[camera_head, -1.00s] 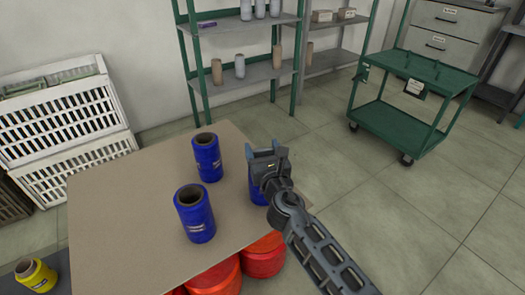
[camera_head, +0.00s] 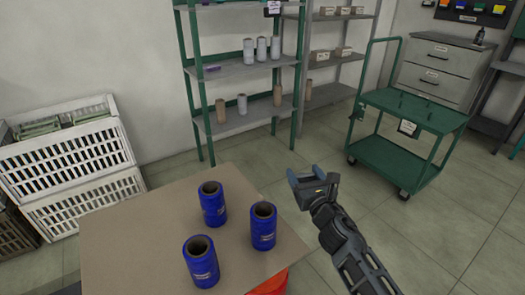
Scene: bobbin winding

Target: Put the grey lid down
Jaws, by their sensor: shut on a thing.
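My gripper (camera_head: 305,178) is in the air at the right of the brown board, past its right edge. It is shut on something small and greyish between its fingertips. This fits the grey lid, but its outline is hard to tell from the fingers. No other grey lid is clear in view. Three blue bobbins stand upright on the board: a back one (camera_head: 212,207), a right one (camera_head: 263,230) and a front one (camera_head: 201,264). The gripper is apart from all of them.
The brown board (camera_head: 150,235) has bare room on its left. Red rounded things (camera_head: 268,284) show under its edge. White crates (camera_head: 70,150) stand at left, a green shelf (camera_head: 238,72) behind, and a green cart (camera_head: 395,155) at right. The floor between is clear.

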